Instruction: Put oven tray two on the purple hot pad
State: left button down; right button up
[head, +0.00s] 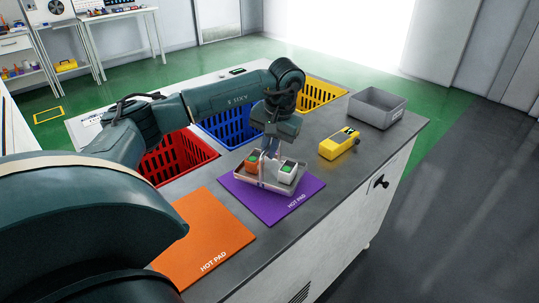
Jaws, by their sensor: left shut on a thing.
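A light-coloured tray (266,183) is at the purple hot pad (267,206) and carries small pots, one orange (252,163) and one white (288,172), both with green tops. Its number is not readable. My left gripper (270,155) points down from above and is shut on the tray. The tray is over the purple pad; I cannot tell whether it rests on the pad or hangs just above it. The purple pad's front and left parts show bare. My right gripper is not in view.
An orange hot pad (195,240) lies left of the purple one. A yellow device (338,144) and a grey bin (376,108) stand to the right. Red (178,157), blue (226,126) and yellow (318,92) crates sit behind.

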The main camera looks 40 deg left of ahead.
aim_at(267, 178)
pick_arm(q)
notch_tip(267, 178, down, 2)
jog(key=shift+f, duration=0.15)
jog(key=shift+f, duration=0.2)
jog(key=c, duration=1.5)
grip_release()
jog(key=shift+c, duration=0.2)
